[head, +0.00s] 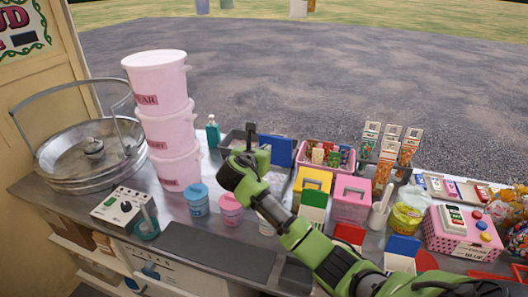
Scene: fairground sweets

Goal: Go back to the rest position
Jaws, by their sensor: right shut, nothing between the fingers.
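My right arm comes in from the lower right and reaches over the middle of the counter (190,240). My right gripper (251,130) is at its far end, small and partly hidden by the wrist, beside a grey tray and a blue panel. It is shut and I see nothing held in it. My left gripper is not in view.
A stack of pink tubs (160,120) and a round metal pan (92,150) stand left of the arm. Blue (197,200) and pink (231,210) jars sit close beside it.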

